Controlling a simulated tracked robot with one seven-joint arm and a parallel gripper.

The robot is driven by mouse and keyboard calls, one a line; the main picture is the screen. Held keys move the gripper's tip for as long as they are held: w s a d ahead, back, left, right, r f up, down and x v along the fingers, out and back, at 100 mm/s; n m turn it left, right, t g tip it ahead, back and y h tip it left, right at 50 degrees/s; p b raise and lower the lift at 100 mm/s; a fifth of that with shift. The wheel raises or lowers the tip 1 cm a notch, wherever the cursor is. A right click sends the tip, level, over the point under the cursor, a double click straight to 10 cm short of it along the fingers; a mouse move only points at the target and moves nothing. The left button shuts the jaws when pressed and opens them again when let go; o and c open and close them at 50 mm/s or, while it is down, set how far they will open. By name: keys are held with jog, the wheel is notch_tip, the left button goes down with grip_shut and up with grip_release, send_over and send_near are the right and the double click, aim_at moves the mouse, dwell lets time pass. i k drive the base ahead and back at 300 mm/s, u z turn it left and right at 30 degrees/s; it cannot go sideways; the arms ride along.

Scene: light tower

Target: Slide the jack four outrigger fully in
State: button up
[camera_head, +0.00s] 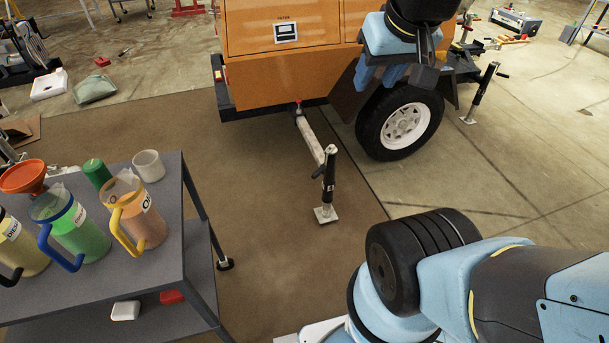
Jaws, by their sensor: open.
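An orange light tower trailer (290,75) stands at the top centre. A pale outrigger bar (310,138) sticks out from under its body toward me. At the bar's outer end stands an upright black jack (328,175) with a small handle and a square metal foot (326,214) at floor level. I cannot read a number on it. A second jack (482,92) stands farther off to the right. My gripper (393,74) is open and empty at the upper right. In the picture it overlaps the trailer's side above the wheel, apart from the near jack.
A grey cart (187,240) at the left carries several labelled jugs, an orange funnel (25,176), a green container (97,172) and a white cup (149,165). The trailer wheel (400,123) is right of the outrigger. Brown floor around the jack is clear.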

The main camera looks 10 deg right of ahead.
aim_at(329, 174)
jog(key=u, duration=0.15)
jog(key=i, duration=1)
jog(key=z, duration=0.1)
